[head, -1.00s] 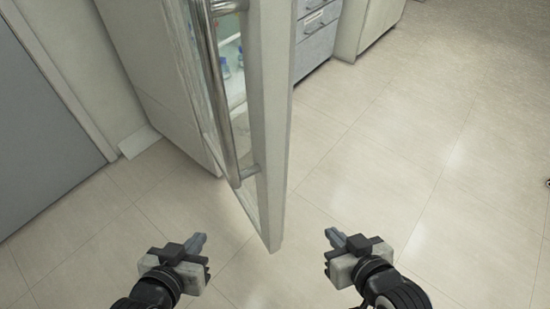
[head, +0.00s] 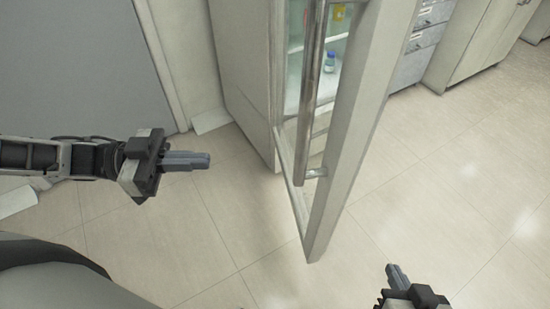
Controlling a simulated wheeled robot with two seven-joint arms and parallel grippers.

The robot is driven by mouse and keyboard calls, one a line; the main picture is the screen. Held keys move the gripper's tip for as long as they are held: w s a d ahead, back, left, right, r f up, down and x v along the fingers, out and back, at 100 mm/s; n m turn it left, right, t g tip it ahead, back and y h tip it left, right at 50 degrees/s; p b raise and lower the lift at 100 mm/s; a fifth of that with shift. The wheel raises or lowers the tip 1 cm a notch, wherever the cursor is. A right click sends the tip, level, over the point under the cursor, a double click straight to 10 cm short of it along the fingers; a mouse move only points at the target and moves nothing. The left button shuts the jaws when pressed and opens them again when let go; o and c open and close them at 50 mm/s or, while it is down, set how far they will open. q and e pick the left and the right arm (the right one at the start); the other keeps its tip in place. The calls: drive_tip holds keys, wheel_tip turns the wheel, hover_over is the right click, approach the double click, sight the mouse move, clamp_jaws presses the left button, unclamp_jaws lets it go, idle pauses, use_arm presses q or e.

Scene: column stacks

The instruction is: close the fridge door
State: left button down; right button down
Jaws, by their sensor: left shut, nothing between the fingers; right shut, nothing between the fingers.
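The fridge door (head: 352,130) stands open, a pale framed panel with glass, reaching out toward me in the middle right of the head view. Its long metal bar handle (head: 312,90) is on the left face. The fridge body (head: 243,75) is behind it, and bottles on an inside shelf show through the gap. My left gripper (head: 208,160) is shut and empty, pointing right, to the left of the door and apart from it. My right gripper (head: 391,267) is shut and empty at the bottom, right of the door's lower corner and apart from it.
A grey door (head: 70,65) in the wall is at the left. White cabinets (head: 480,45) and a drawer unit (head: 418,45) stand beyond the fridge door at the upper right. The tiled floor (head: 460,190) is clear to the right and below the fridge.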

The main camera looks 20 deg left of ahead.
use_arm(q)
drive_tip(key=x, duration=1.3)
drive_tip(key=shift+d+p, duration=0.3)
drive_tip(key=shift+d, duration=0.05)
drive_tip(key=shift+w+r, duration=0.1)
drive_tip(key=shift+w, duration=0.05)
